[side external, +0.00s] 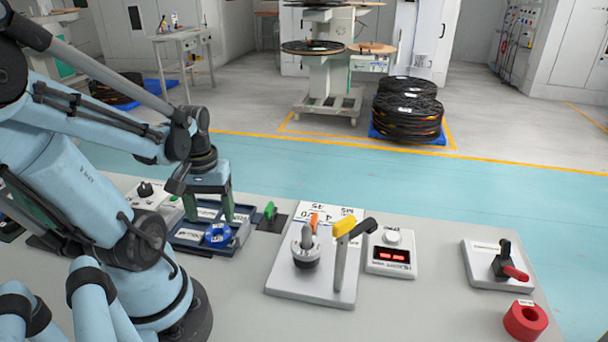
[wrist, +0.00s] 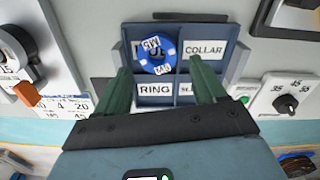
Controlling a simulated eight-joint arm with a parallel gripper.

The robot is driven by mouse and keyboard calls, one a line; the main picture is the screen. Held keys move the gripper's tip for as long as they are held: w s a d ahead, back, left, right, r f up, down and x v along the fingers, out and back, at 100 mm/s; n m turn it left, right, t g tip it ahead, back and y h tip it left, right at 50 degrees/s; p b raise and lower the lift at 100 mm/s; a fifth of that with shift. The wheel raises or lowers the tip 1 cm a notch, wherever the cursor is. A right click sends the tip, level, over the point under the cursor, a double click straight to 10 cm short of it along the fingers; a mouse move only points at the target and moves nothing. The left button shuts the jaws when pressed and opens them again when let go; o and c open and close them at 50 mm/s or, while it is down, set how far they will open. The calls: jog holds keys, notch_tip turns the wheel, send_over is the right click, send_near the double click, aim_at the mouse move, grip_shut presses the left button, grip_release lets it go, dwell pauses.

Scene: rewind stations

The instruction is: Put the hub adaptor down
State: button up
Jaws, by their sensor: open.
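The blue hub adaptor (wrist: 158,54), a round disc with white labels and a centre hole, is at the upper-left compartment of the dark blue tray (wrist: 228,63) in the wrist view. It partly covers that compartment's label and reaches toward the middle dividers; I cannot tell whether it lies flat. In the side view the adaptor (side external: 218,235) is at the tray's near right part. My gripper (wrist: 163,78) has its green fingers apart, one on each side, with nothing between the tips. In the side view my gripper (side external: 209,214) is low over the tray (side external: 196,247).
The other compartments are labelled COLLAR, RING and one partly hidden. Bare bench lies in front.

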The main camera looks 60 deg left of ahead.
jog(key=shift+r, duration=3.4)
jog(key=w+d+r+m+t, duration=0.1)
jog(key=w+d+m+t, duration=0.6)
jog(key=w+d+m, duration=0.4)
jog(key=w+d, duration=0.3)
jog(key=d, duration=0.1)
jog(key=shift+w+d, duration=0.15)
jog(key=shift+w, duration=0.15)
